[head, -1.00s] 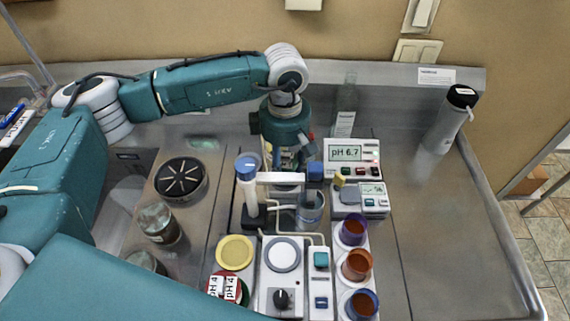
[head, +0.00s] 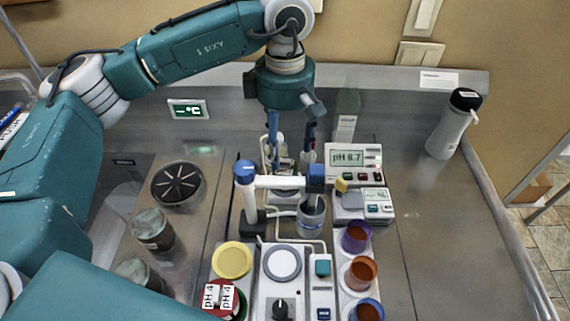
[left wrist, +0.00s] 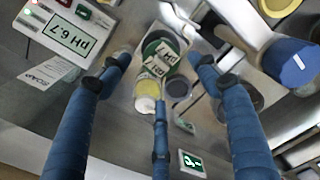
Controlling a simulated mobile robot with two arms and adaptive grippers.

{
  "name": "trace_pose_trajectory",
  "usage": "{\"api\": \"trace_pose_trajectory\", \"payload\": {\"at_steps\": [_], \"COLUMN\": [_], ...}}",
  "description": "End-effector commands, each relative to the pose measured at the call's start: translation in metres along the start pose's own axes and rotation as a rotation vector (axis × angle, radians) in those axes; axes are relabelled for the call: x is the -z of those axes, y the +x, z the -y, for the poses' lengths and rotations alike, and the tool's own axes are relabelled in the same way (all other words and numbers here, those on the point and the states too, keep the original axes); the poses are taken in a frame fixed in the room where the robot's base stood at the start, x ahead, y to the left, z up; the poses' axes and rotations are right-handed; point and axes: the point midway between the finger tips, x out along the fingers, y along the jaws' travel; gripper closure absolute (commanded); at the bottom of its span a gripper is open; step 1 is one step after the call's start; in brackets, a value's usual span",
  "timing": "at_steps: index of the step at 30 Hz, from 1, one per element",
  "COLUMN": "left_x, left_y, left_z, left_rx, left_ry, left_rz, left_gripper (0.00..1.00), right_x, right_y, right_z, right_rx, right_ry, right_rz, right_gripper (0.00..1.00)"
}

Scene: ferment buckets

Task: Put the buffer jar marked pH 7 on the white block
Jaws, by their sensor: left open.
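My left gripper (head: 290,150) is open above the area behind the electrode stand. In the left wrist view its blue fingers (left wrist: 160,75) spread around a labelled jar with a green rim (left wrist: 163,47) and a pale yellow top (left wrist: 152,86), without visibly holding either. Their labels read "pH", but I cannot read the numbers, so I cannot tell which is pH 7. A whitish block (head: 284,196) with a grey disc shows partly behind the stand's arm. A red-topped jar (head: 219,297) with pH 4 labels stands at the front. My right gripper is out of view.
The electrode stand (head: 246,205), with its white crossbar and blue caps, stands just in front of my left gripper. The pH 6.7 meter (head: 350,160) is to its right. Several coloured cups (head: 358,272) line the front right.

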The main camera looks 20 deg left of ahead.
Motion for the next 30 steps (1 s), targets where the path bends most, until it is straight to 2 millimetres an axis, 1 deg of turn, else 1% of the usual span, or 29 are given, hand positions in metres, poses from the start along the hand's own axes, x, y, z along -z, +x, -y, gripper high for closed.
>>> {"api": "trace_pose_trajectory", "payload": {"at_steps": [1, 3, 7, 11, 23, 26, 27, 29, 30], "left_x": [0.0, 0.0, 0.0, 0.0, 0.0, 0.0, 0.0, 0.0, 0.0], "left_y": [-0.007, -0.017, -0.028, -0.031, -0.032, -0.043, -0.052, -0.062, -0.071], "left_z": [-0.001, -0.001, 0.0, 0.0, 0.0, 0.0, 0.0, 0.0, 0.0], "left_rx": [-0.003, -0.002, -0.001, 0.001, 0.001, 0.0, 0.0, 0.0, 0.0], "left_ry": [0.0, -0.001, -0.001, -0.001, -0.001, -0.001, -0.001, -0.001, -0.001], "left_rz": [0.001, 0.001, 0.0, 0.0, 0.0, 0.0, 0.0, 0.0, 0.0], "left_gripper": [0.38, 0.38, 0.38, 0.38, 0.38, 0.38, 0.38, 0.38, 0.38], "right_x": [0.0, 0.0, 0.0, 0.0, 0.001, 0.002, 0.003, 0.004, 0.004], "right_y": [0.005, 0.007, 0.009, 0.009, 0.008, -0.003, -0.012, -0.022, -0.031], "right_z": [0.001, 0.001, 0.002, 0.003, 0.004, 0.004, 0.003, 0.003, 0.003], "right_rx": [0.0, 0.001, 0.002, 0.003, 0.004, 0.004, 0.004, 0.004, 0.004], "right_ry": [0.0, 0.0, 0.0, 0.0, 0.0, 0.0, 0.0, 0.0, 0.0], "right_rz": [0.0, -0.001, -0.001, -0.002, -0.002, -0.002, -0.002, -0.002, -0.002], "right_gripper": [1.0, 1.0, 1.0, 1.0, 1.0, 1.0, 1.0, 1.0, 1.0]}}
